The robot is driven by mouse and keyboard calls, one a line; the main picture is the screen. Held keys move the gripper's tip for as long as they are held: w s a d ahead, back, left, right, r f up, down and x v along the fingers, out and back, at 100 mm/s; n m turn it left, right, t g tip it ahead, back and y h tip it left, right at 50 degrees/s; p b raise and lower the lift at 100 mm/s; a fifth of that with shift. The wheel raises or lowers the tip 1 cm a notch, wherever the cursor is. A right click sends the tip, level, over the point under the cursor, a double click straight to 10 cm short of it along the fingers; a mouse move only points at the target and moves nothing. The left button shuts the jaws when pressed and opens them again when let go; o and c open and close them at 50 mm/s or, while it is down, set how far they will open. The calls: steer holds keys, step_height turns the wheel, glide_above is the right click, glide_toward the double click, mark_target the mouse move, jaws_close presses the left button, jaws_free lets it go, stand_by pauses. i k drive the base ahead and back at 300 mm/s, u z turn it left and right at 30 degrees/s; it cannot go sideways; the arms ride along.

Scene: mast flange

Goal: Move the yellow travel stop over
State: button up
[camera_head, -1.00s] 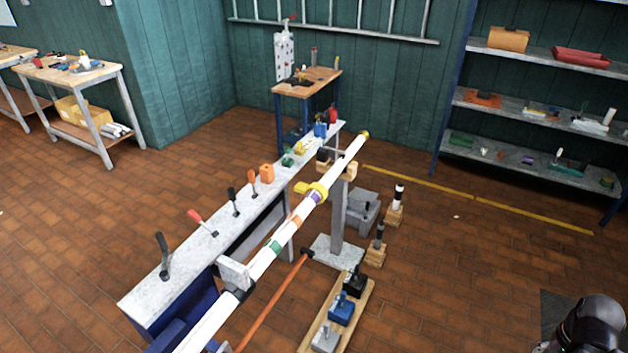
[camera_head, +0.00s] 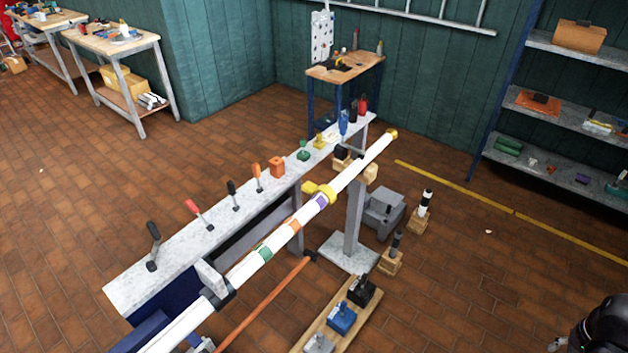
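The yellow travel stop (camera_head: 327,193) is a ring around the long white mast, with a yellow block (camera_head: 310,187) sticking out on its left side. It sits right beside a purple band (camera_head: 319,201), on the far side of it. The white mast (camera_head: 352,171) runs from the bottom left up to a yellow end cap (camera_head: 392,134). Orange (camera_head: 295,226) and green (camera_head: 264,252) bands lie nearer along the mast. My gripper cannot be made out; only a dark rounded piece of my arm shows in the bottom right corner, well away from the mast.
A long grey bench (camera_head: 180,243) with several levers runs left of the mast. A grey post (camera_head: 354,222) holds up the mast's far part. A wooden board (camera_head: 322,325) with blocks and wooden-based stands (camera_head: 390,262) are on the floor to the right. Open floor lies farther right.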

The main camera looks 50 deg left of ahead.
mark_target(309, 187)
steer(key=u, duration=0.25)
steer(key=i, duration=0.75)
steer(key=u, duration=0.6)
steer(key=i, duration=0.8)
steer(key=u, duration=0.35)
